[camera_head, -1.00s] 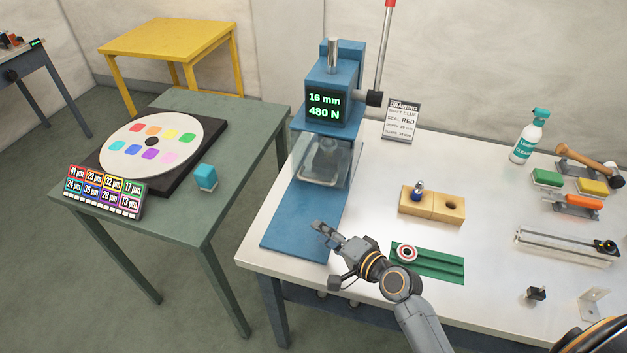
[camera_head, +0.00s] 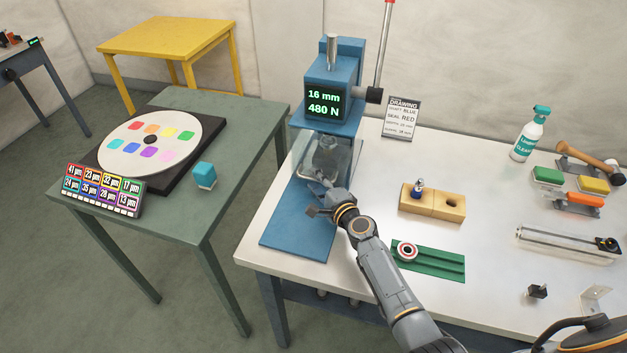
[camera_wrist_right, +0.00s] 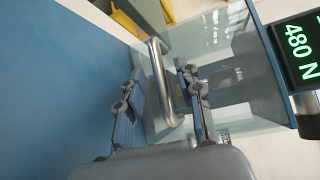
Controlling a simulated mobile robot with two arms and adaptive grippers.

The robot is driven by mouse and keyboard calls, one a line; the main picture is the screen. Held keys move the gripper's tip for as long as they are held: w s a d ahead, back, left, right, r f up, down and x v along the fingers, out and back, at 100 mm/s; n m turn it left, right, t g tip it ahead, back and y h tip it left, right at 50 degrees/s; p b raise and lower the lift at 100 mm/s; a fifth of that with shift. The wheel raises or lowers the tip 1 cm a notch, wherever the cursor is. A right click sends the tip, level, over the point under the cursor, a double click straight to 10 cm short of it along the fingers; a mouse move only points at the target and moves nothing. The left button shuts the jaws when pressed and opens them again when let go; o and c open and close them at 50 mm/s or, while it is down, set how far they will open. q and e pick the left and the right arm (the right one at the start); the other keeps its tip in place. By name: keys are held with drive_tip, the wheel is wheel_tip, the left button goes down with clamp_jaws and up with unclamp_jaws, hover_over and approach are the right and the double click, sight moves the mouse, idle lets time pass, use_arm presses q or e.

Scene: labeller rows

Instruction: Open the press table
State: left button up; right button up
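The blue press (camera_head: 331,95) stands at the back left of the white table, with a blue base plate (camera_head: 292,232) reaching towards the front edge. A clear guard (camera_head: 345,160) covers the pressing area. In the right wrist view, the guard (camera_wrist_right: 220,65) carries a metal bar handle (camera_wrist_right: 161,75). My right gripper (camera_head: 318,184) is at the front of the guard. In the wrist view its two fingers (camera_wrist_right: 160,88) are apart, one on each side of the bar; I see gaps, so it is not closed on it. My left gripper is not in view.
A display (camera_head: 324,104) reads 16 mm and 480 N. A wooden block (camera_head: 447,207) and a green fixture (camera_head: 440,262) with a red and white ring lie to the right of my arm. A green side table (camera_head: 240,130) stands left.

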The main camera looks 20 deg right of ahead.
drive_tip(key=shift+x, duration=0.85)
drive_tip(key=shift+c, duration=0.4)
clamp_jaws()
drive_tip(key=shift+f, duration=0.1)
